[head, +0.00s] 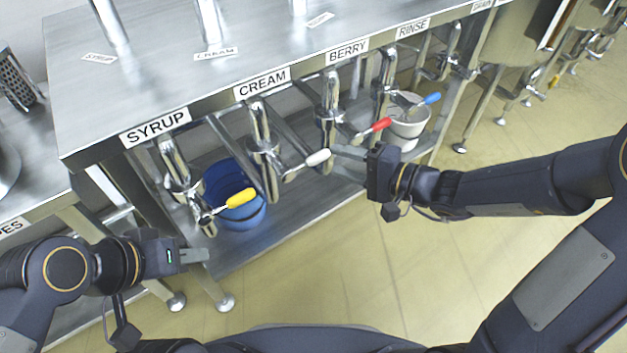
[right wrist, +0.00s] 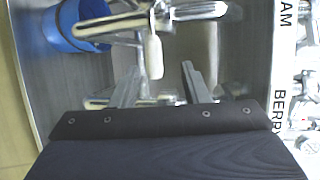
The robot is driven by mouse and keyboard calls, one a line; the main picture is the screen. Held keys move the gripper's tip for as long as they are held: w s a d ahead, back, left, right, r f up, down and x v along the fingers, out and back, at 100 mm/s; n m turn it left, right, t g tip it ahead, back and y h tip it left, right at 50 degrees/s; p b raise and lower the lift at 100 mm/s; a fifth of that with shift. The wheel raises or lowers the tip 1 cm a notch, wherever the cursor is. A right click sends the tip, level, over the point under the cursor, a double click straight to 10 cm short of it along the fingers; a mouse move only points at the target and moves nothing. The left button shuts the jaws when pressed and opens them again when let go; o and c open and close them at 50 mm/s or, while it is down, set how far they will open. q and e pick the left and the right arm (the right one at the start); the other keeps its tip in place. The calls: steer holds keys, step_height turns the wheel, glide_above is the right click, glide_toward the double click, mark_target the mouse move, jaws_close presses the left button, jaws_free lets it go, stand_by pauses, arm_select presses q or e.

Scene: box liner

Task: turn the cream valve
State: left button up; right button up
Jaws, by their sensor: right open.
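The cream valve has a white handle (head: 318,157) on a metal lever below the CREAM label (head: 262,83). The handle also shows in the right wrist view (right wrist: 154,56), hanging just beyond the fingertips and roughly between them. My right gripper (head: 341,161) is open and empty, just to the right of the white handle. Its two spread fingers show in the right wrist view (right wrist: 159,82). My left gripper (head: 204,255) is low at the left, below the yellow handle and apart from the valves. Whether its fingers are parted is not clear.
Neighbouring valves have a yellow handle (head: 241,198) under SYRUP, a red handle (head: 381,125) under BERRY and a blue handle (head: 432,98) under RINSE. A blue bucket (head: 226,174) and a white bucket (head: 411,117) stand on the lower shelf. The floor (head: 330,265) in front is clear.

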steer(key=b+x, duration=0.1)
steer(key=x, duration=0.7)
steer(key=shift+w+f, duration=0.2)
steer(key=shift+f, duration=0.25)
steer(key=shift+d, duration=0.15)
steer(key=shift+c, duration=0.2)
jaws_close()
